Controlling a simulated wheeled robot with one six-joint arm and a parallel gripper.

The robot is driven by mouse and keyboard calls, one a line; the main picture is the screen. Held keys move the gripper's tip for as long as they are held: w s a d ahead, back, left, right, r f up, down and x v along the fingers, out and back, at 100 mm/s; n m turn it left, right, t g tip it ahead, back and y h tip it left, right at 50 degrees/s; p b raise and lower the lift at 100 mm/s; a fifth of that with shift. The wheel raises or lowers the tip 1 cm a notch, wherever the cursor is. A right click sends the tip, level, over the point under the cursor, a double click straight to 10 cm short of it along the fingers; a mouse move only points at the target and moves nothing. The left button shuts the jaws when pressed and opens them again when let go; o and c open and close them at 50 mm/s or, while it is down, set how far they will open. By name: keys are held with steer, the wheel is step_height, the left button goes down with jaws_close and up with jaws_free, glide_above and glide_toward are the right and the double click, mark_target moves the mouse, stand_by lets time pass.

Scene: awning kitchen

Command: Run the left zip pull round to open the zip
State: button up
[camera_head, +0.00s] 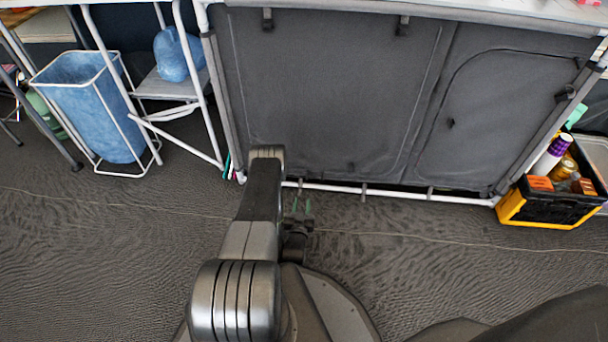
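A grey fabric cupboard (330,85) on a white tube frame stands in front of me. Its large left panel is closed, with a seam or zip line (424,100) down its right side. A small dark tab, perhaps the left zip pull (350,168), shows low on this panel. Another small dark pull (451,122) is on the right panel, beside its curved zip line (438,120).
A blue bag in a white wire stand (103,110) and a folding stool (170,86) with a blue bundle (178,54) stand left. A black and yellow crate (545,208) of bottles and boxes stands right. The patterned floor (90,260) is clear in front.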

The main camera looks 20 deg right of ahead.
mark_target(307, 176)
steer(key=shift+s+f, duration=0.15)
steer(key=shift+f, duration=0.05)
steer(key=b+x, duration=0.3)
steer(key=x, duration=1)
steer(key=shift+d+r, duration=0.1)
steer(key=shift+d, duration=0.15)
jaws_close()
